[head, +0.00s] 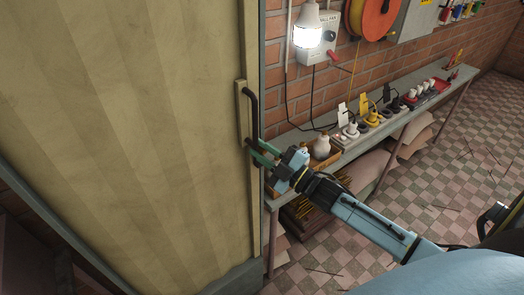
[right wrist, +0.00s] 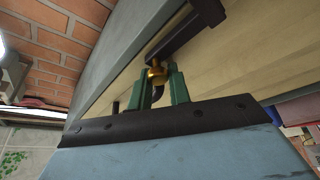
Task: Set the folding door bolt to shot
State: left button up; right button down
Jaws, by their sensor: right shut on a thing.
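The folding door (head: 130,130) is a tall pale-yellow panel filling the left of the head view. A dark bent handle bar (head: 253,105) runs down a mounting strip at its right edge. My right gripper (head: 262,152) is at the bar's lower end, with its green fingers against the door edge. In the right wrist view, the fingers (right wrist: 160,88) close around the bolt, whose brass part (right wrist: 157,75) shows between them with a dark curved piece below. The fingers hide much of the bolt, so I cannot tell its position. My left gripper is not in view.
A long narrow bench (head: 385,125) stands along the brick wall, right of the door, with plugs and sockets on it. A lit bulb (head: 307,30) hangs above. The checkered floor (head: 460,170) is mostly open.

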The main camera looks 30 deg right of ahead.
pick_arm(q)
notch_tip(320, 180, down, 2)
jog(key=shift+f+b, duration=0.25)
jog(key=shift+b, duration=0.55)
pick_arm(e)
jog(key=f, duration=0.4)
jog(key=shift+d, duration=0.3)
jog(key=shift+f+h, duration=0.1)
jog(key=shift+h, duration=0.2)
jog(key=c, duration=1.6)
grip_release()
jog(key=o, duration=0.3)
jog(key=shift+d+f, duration=0.1)
jog(key=shift+d, duration=0.1)
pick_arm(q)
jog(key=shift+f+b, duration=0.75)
pick_arm(e)
jog(key=v, duration=1.3)
